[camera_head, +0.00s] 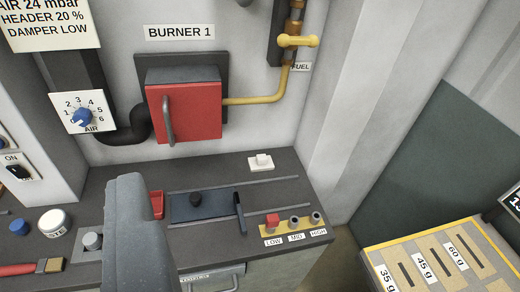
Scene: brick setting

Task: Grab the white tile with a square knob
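The white tile with a square knob (261,162) lies on the back part of the dark counter, right of the red burner door. Its small raised white knob is on top. Part of my gripper (133,225) shows as one large grey form at the lower left. It stands apart from the tile, to its left and nearer the camera. Only this one piece shows, so the gap between the fingers is hidden. Nothing is seen touching the tile.
Between them are a red piece (156,204), a dark plate with a black knob (195,203) and a black lever (240,212). The red burner door (184,112) and yellow pipe (255,98) are behind. A slotted tray (372,250) stands right.

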